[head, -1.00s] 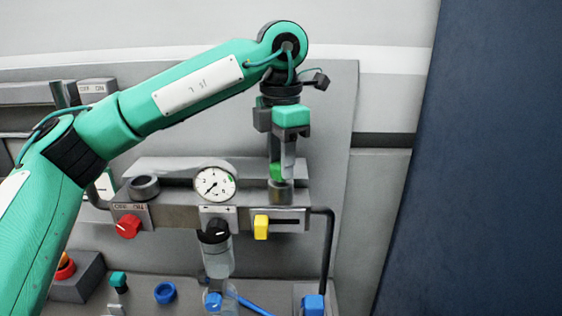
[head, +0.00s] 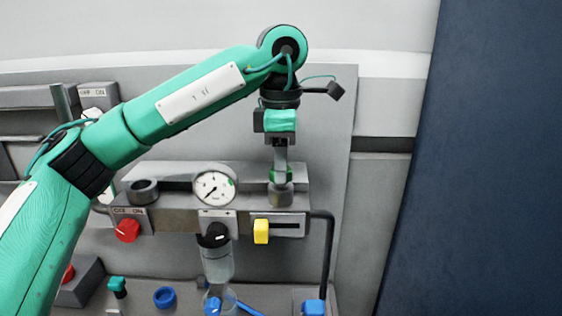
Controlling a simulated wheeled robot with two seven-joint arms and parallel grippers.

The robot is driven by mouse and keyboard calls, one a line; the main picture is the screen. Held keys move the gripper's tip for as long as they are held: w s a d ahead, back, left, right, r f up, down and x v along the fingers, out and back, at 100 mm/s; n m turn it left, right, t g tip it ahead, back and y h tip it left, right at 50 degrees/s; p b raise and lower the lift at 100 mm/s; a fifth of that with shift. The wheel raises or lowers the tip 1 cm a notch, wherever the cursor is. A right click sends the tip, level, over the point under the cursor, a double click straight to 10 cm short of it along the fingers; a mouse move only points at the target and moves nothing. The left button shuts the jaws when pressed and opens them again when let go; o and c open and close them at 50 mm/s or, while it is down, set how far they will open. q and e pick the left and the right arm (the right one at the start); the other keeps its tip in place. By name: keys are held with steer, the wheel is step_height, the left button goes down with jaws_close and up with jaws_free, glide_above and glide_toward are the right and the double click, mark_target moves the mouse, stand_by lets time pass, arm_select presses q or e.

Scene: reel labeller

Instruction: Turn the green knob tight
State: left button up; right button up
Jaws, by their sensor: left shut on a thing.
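The green knob (head: 274,175) sits on top of a grey cylindrical fitting (head: 281,195) at the right end of the panel's ledge. My left gripper (head: 281,172) points straight down and is shut on the green knob, with the fingers hiding part of it. The wrist above it is turned so that one finger lies in front of the other. My right gripper does not show.
Left of the knob stand a round white gauge (head: 214,186) and a dark ring (head: 144,190). Below are a yellow slider (head: 261,231), a black knob (head: 214,235) and a red knob (head: 127,230). A dark pipe (head: 328,262) runs down at the right.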

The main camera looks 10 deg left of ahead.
arm_select(q)
steer(key=o, duration=1)
steer(key=shift+r, duration=0.1)
step_height(320, 180, up, 14)
steer(key=shift+f+p, duration=0.15)
steer(key=shift+p, duration=0.15)
steer(key=shift+f, duration=0.1)
